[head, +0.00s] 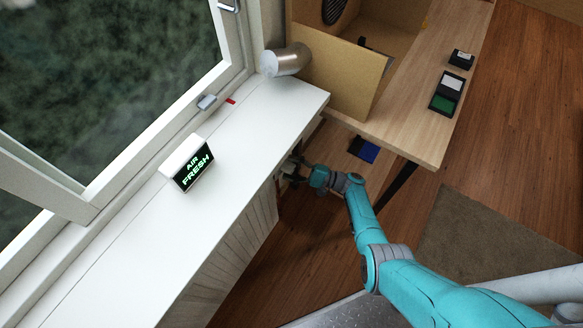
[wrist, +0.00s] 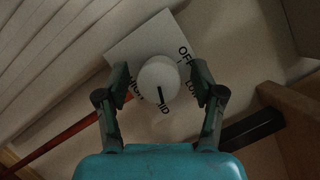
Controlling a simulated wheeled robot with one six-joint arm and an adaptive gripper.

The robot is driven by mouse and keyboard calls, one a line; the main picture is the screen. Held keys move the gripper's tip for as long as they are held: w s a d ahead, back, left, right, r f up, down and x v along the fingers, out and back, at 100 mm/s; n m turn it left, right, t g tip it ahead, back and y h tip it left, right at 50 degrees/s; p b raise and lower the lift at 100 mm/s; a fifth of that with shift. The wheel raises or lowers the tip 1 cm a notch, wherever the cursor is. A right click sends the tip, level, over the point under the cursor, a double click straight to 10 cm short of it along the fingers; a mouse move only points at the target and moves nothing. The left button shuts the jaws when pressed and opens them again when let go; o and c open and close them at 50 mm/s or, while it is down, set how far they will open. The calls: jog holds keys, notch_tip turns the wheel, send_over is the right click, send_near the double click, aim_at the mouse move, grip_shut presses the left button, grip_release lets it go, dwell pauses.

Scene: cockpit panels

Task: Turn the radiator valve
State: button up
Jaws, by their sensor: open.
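The radiator valve (wrist: 160,78) is a round white knob with a dark pointer line, in the wrist view. Behind it is a white plate (wrist: 127,52) with lettering; "OFF" shows at the upper right, and other words are partly covered. My gripper (wrist: 160,82) is open, with one finger on each side of the knob. I cannot tell whether the fingers touch it. In the head view my gripper (head: 291,170) reaches under the edge of the white sill, and the valve is hidden there.
A white sill (head: 110,262) with a lit "AIR FRESH" display (head: 193,166) runs above the slatted radiator cover (head: 235,250). A wooden desk (head: 420,75) with a cardboard box (head: 335,75) stands beside it. A reddish pipe (wrist: 60,140) runs at the lower left in the wrist view.

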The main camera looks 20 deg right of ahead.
jog(key=v, duration=1.2)
dwell(0.3)
jog(key=w+a+m+t+h, duration=0.1)
jog(key=w+a+m+h, duration=0.1)
jog(key=a+m, duration=0.1)
jog(key=w+a+r+m+t+h, duration=0.1)
jog(key=w+a+m, duration=0.1)
jog(key=m, duration=0.3)
jog(key=w+a+r+m+t+h, duration=0.1)
jog(key=w+a+m+h, duration=0.1)
jog(key=a+m, duration=0.2)
jog(key=shift+w+a+m+h, duration=0.3)
jog(key=shift+a+m, duration=0.1)
jog(key=shift+m, duration=0.2)
jog(key=c, duration=1.1)
jog(key=shift+c, duration=0.2)
